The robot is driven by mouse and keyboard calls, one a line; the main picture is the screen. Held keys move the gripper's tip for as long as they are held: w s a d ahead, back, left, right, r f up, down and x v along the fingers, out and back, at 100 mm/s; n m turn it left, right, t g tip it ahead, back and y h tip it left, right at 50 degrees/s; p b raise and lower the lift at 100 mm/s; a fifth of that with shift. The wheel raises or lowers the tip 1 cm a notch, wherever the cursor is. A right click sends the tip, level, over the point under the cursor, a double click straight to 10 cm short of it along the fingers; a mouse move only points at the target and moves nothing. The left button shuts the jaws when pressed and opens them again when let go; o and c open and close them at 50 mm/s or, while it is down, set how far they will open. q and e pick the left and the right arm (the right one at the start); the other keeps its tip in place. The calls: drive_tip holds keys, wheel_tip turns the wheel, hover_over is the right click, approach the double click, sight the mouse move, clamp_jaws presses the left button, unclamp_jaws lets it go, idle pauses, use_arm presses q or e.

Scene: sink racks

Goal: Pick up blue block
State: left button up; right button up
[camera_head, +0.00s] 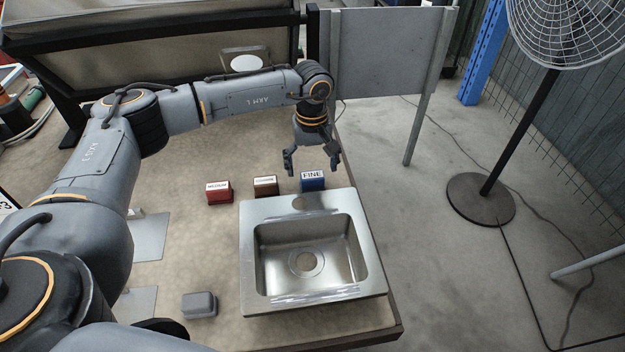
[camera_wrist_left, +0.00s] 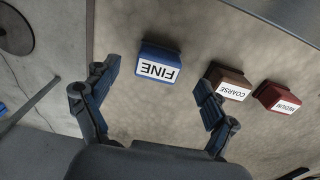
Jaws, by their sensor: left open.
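The blue block (camera_head: 313,182) sits on the table behind the sink, at the right end of a row of three blocks. In the left wrist view the blue block (camera_wrist_left: 158,63) shows a white label reading FINE, upside down. My left gripper (camera_head: 313,165) is open and empty, pointing down near the blue block. In the left wrist view the gripper's fingers (camera_wrist_left: 150,95) stand apart, with the blue block beyond and between them. No contact shows. My right gripper is not in view.
A brown block (camera_head: 265,187) labelled COARSE and a red block (camera_head: 219,193) labelled MEDIUM stand left of the blue one. A metal sink (camera_head: 250,215) lies just in front. A grey block (camera_head: 199,305) is at the front left. The table's right edge is close by.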

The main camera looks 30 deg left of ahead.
sight(312, 176)
use_arm(q)
wheel_tip(312, 176, down, 5)
drive_tip(key=shift+w+r+p, duration=0.1)
drive_tip(key=shift+r+p, duration=0.1)
drive_tip(key=shift+p, duration=0.1)
drive_tip(key=shift+c, duration=0.2)
drive_tip(key=c, duration=1.3)
